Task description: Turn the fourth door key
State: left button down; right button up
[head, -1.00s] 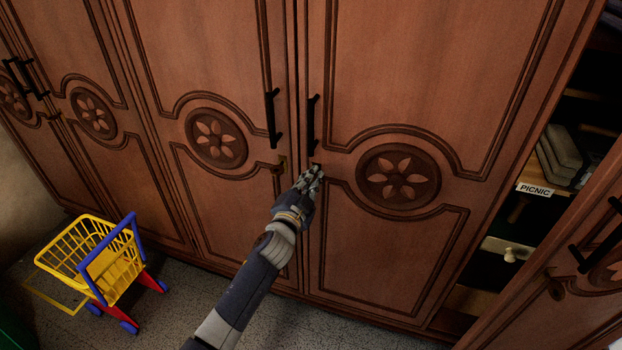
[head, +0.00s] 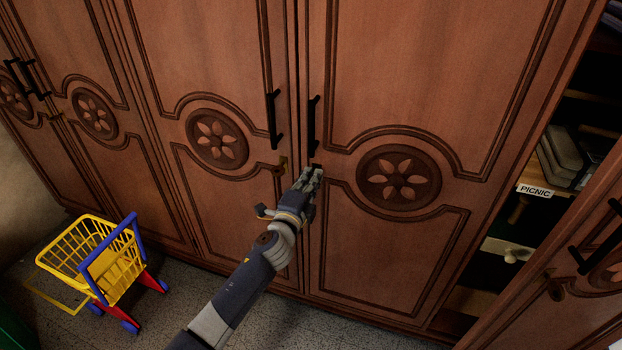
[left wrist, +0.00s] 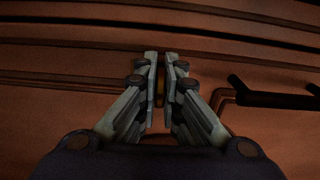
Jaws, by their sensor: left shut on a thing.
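A wide brown wooden door (head: 430,80) with a carved flower medallion fills the middle right of the head view. My left gripper (head: 314,175) is at this door's left edge, just below its black handle (head: 313,125). In the left wrist view the gripper's fingers (left wrist: 161,72) are nearly together, with a thin brass-coloured key (left wrist: 160,90) between them. The fingers hide most of the key, so its exact turn angle cannot be told. The black handle also shows at the right in the left wrist view (left wrist: 270,97). My right gripper is not in view.
The neighbouring door (head: 195,60) to the left is closed, with its own handle (head: 273,118) and a brass keyhole plate (head: 282,166). At the right an open door (head: 575,290) stands before shelves with a PICNIC label (head: 534,190). A yellow toy cart (head: 95,260) stands on the floor.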

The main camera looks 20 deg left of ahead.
pick_arm(q)
jog(key=shift+m, duration=0.3)
jog(key=c, duration=1.8)
grip_release()
jog(key=shift+o, duration=0.2)
jog(key=shift+s, duration=0.1)
jog(key=s, duration=1.1)
jog(key=shift+s+a, duration=0.25)
jog(key=shift+s, duration=0.15)
jog(key=shift+f, duration=0.15)
